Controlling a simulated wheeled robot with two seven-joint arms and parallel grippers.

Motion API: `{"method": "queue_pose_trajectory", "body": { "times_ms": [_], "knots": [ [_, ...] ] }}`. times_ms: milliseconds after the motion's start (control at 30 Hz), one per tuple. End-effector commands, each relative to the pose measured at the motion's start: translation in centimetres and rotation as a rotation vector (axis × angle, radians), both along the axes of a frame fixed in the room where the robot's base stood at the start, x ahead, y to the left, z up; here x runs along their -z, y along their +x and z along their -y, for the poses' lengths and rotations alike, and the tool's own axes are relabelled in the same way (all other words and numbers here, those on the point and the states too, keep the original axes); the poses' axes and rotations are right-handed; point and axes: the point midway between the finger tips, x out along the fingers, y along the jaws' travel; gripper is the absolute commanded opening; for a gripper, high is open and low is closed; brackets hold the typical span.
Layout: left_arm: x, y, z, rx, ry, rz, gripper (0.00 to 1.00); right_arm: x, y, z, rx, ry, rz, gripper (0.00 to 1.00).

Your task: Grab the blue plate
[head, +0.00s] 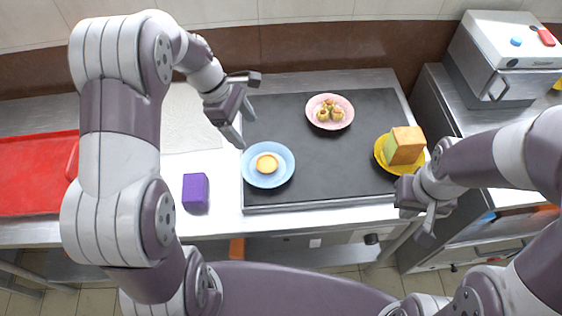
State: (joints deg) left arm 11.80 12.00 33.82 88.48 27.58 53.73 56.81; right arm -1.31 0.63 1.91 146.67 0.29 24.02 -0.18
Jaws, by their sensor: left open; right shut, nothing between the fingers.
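The blue plate (268,182) lies on the left edge of the dark griddle surface, left of the view's centre. A round yellow tart (267,163) sits on it. My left gripper (243,130) is open and empty, just above and behind the plate's left rim, with its fingers pointing down. It looks apart from the plate, though its exact height is hard to tell. My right gripper (418,226) is shut and empty, near the front right corner of the griddle, well away from the blue plate.
A pink plate (347,103) with small pastries is behind. A yellow plate (382,161) with a bread-like block (404,146) is at right. A purple block (195,192) stands left of the blue plate. A red tray (35,172) lies far left. The griddle's middle (330,170) is clear.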

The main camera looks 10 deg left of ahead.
Motion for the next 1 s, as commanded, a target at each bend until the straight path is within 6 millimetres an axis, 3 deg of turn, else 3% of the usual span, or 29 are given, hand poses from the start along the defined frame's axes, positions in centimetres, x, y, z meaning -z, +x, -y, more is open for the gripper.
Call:
{"method": "queue_pose_trajectory", "body": {
  "times_ms": [133,333,733,1000],
  "knots": [
    [1.0,-0.3,0.5,-0.04,-0.005,-0.028,0.77,0.0,0.0,0.0,0.0,0.0,0.0,0.0],
    [5.2,-0.4,2.3,-0.04,-0.003,-0.029,0.77,-0.1,0.0,0.0,0.0,0.0,0.0,0.0],
    [10.4,-0.7,5.5,-0.039,-0.002,-0.027,0.77,-0.6,0.0,0.0,0.0,0.0,0.0,0.0],
    [11.4,-0.7,5.8,-0.04,-0.002,-0.024,0.77,-0.6,0.0,0.0,0.0,0.0,0.0,0.0]
  ]
}}
